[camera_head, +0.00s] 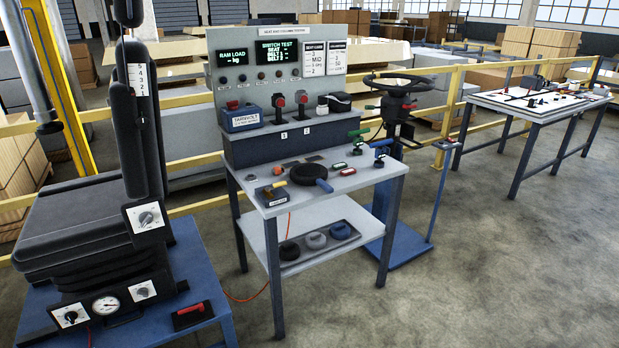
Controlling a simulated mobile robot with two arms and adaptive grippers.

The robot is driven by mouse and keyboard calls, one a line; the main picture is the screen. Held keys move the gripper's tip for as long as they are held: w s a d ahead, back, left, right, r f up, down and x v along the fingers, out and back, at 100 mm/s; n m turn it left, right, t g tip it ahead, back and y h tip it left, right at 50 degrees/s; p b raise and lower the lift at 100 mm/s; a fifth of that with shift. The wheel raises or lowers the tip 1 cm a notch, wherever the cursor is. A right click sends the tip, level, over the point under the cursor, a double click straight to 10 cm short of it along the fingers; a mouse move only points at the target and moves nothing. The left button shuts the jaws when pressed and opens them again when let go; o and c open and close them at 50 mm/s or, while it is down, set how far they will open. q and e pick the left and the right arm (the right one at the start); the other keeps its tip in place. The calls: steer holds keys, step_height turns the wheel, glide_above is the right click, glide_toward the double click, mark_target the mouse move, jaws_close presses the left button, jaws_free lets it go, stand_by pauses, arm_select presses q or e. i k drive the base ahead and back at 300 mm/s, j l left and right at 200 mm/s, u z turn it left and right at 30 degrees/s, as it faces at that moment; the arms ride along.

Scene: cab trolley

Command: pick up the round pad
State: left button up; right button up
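A black round pad-like piece (306,173) with a blue handle (323,186) lies on the top of the grey trolley table (345,186), near its middle. Several rounded pieces sit in a dark tray on the lower shelf: a black one (289,250), a grey one (315,240) and a dark blue-grey one (341,230). I cannot tell for sure which of these is the round pad. Neither of my grippers shows in the head view.
A black seat (80,225) on a blue stand is at the left. A test panel (275,70) rises behind the tabletop. A steering-wheel stand (397,100) is to the right, and another table (535,103) beyond. Small tools and handles lie around the tabletop. The front-right floor (480,285) is clear.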

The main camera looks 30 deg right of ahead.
mark_target(307, 174)
steer(key=l+z, duration=0.1)
steer(key=z, duration=0.55)
steer(key=i+j, duration=0.05)
